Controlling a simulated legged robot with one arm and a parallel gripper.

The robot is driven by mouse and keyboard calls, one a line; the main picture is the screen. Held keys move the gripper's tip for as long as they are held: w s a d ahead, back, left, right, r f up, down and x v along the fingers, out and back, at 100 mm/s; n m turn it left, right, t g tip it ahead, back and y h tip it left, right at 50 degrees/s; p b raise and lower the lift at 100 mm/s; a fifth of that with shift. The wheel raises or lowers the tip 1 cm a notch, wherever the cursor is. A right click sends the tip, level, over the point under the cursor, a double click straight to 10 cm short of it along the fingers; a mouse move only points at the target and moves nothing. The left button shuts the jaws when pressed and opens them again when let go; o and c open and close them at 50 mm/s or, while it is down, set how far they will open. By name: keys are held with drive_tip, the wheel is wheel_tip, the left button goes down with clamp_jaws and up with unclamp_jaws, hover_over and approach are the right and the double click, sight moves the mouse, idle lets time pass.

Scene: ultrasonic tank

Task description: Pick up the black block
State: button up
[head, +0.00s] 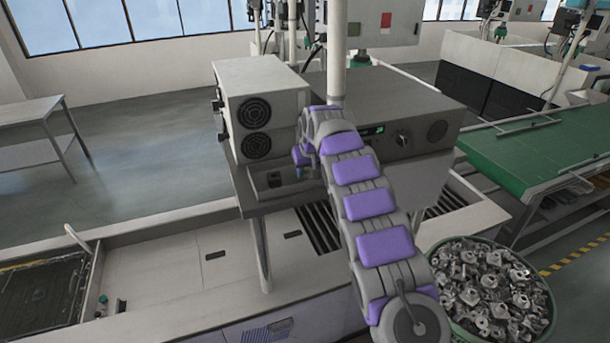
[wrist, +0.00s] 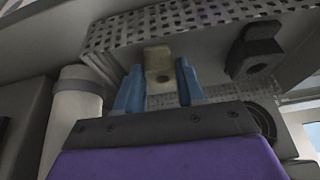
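The black block (wrist: 256,50) shows in the wrist view at the upper right, beside a perforated metal surface (wrist: 205,18). In the head view, a small dark block (head: 274,180) sits in the recessed tray (head: 262,193) at the front of the machine. My gripper (wrist: 160,68) has two blue fingers, spread apart. A tan block (wrist: 158,62) shows between the fingertips in the wrist view; I cannot tell whether they touch it. The black block is right of the fingers and apart from them. In the head view, my arm hides part of the tray.
A grey box with two fans (head: 262,105) stands behind the tray, and a control unit (head: 425,120) is to the right. A basket of metal parts (head: 490,290) is at the lower right, near a green conveyor (head: 540,150). The left counter (head: 150,275) is mostly clear.

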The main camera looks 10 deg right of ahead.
sight(304, 174)
drive_tip(key=shift+a, duration=0.55)
clamp_jaws()
drive_tip(key=shift+d, duration=0.1)
drive_tip(key=shift+d+r, duration=0.15)
drive_tip(key=shift+d, duration=0.05)
drive_tip(key=shift+d+r, duration=0.1)
drive_tip(key=shift+r, duration=0.2)
drive_tip(key=shift+a+r+b, duration=0.15)
drive_tip(key=shift+r+b, duration=0.05)
drive_tip(key=shift+r, duration=0.45)
drive_tip(key=shift+a+r+b, duration=0.15)
drive_tip(key=shift+r, duration=0.5)
drive_tip(key=shift+s, duration=0.15)
